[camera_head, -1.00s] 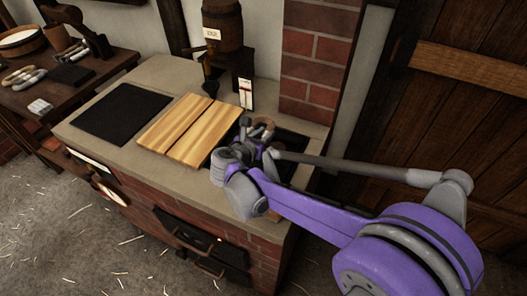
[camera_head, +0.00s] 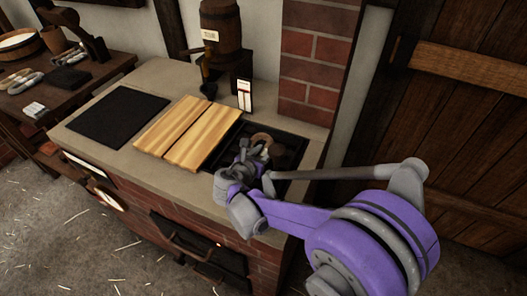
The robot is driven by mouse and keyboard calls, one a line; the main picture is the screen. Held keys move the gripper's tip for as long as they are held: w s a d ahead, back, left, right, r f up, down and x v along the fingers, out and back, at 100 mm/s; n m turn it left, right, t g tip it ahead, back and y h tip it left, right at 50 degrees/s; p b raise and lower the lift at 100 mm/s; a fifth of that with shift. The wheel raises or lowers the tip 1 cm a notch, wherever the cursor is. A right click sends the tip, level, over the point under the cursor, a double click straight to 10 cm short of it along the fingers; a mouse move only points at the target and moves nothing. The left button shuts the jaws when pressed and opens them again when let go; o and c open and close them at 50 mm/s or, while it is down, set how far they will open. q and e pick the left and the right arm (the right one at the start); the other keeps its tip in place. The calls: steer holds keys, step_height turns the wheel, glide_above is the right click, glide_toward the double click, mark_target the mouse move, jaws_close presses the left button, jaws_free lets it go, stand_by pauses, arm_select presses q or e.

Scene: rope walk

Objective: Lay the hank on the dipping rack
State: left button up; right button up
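My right gripper (camera_head: 252,158) is low over a dark tray-like recess (camera_head: 297,158) at the right end of the stone-topped counter. This recess may be the dipping rack; I cannot be sure. A small tan ring (camera_head: 262,139), which may be the hank, shows just beyond the fingers. I cannot tell whether the fingers grip it or whether it rests on the dark surface. The wrist hides the near part of the recess. My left gripper is not in view.
Two pale boards (camera_head: 188,133) lie left of the recess, with a black mat (camera_head: 118,114) farther left. A barrel (camera_head: 221,27) and a small white card (camera_head: 244,95) stand behind. A brick pillar (camera_head: 307,62) rises at the back right.

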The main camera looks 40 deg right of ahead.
steer(key=shift+o, duration=1.1)
steer(key=shift+r, duration=0.15)
steer(key=p+v, duration=0.1)
steer(key=v, duration=1.1)
steer(key=shift+r+p, duration=0.1)
steer(key=shift+p, duration=0.25)
